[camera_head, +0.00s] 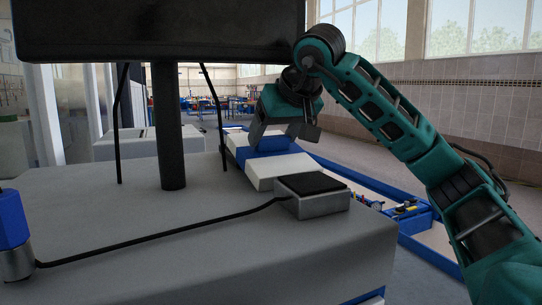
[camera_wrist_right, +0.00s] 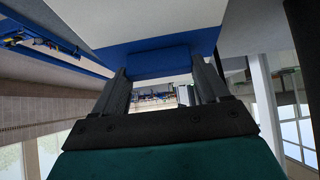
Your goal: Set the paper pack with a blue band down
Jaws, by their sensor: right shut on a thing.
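The paper pack (camera_head: 283,170) is white with a blue band (camera_head: 273,146) across its middle. In the head view it is at the right edge of the grey worktop, just behind a small metal block. My right gripper (camera_head: 286,136) reaches it from above and is shut on it at the band. In the right wrist view, the pack's white face (camera_wrist_right: 140,20) fills the top and the blue band (camera_wrist_right: 160,58) lies between the fingers of my right gripper (camera_wrist_right: 163,82). I cannot tell whether the pack's underside touches the worktop. My left gripper is not in view.
The metal block with a black top (camera_head: 312,192) stands close in front of the pack, with a black cable running left. A dark monitor (camera_head: 160,30) on a post (camera_head: 168,130) overhangs the grey worktop (camera_head: 130,205). A blue and metal object (camera_head: 13,232) stands at left. The worktop's middle is mostly clear.

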